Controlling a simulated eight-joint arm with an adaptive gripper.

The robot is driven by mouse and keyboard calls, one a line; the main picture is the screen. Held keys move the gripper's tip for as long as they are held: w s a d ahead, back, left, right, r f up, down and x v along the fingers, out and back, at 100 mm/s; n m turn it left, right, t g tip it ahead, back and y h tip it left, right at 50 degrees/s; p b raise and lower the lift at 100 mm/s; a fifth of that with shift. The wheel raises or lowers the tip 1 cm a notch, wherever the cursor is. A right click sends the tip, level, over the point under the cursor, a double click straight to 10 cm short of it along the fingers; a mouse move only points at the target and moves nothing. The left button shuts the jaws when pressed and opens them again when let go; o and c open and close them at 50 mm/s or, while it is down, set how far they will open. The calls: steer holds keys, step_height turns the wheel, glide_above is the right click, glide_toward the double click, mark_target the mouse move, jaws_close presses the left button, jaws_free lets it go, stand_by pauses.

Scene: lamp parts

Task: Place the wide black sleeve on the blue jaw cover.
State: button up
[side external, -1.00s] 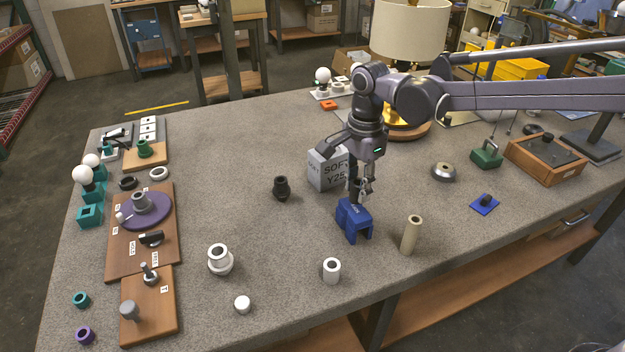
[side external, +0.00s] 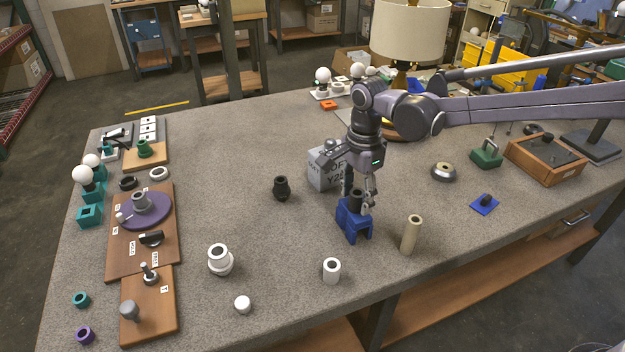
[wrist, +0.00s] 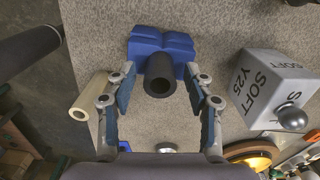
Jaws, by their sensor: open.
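The blue jaw cover (side external: 354,228) stands on the grey table near the middle. The wide black sleeve (side external: 356,200) stands upright on top of it, near its rear edge as seen in the side view. In the wrist view the sleeve (wrist: 160,76) shows its open end, and the blue jaw cover (wrist: 143,45) lies beneath and behind it. My gripper (side external: 358,194) is open around the sleeve. In the wrist view its fingers (wrist: 162,97) are spread, with a gap on each side of the sleeve. The contact under the sleeve is hidden.
A grey block marked SOFT Y25 (side external: 324,172) stands just behind and left of the cover. A beige tube (side external: 411,235) stands at the right, a white ring (side external: 331,270) in front. A dark turned part (side external: 281,188) stands at left. Bare table lies between them.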

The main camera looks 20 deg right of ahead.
mark_target(358, 192)
step_height(358, 192, up, 12)
steer(key=s+d+r+n+t, duration=0.1)
steer(key=s+d+r+n, duration=0.15)
steer(key=s+d, duration=0.2)
steer(key=s+d+f+n+t, duration=0.3)
steer(key=s+d+n, duration=0.3)
steer(key=s+n, duration=0.1)
steer(key=s+d+f+n+t, duration=0.3)
steer(key=s+d+f+n, duration=0.1)
steer(key=s+d+n, duration=0.2)
steer(key=shift+s+d+f+n, duration=0.2)
steer(key=shift+s+d+n, duration=0.15)
steer(key=shift+s+d, duration=0.55)
steer(key=shift+o, duration=0.3)
steer(key=shift+s+a, duration=0.2)
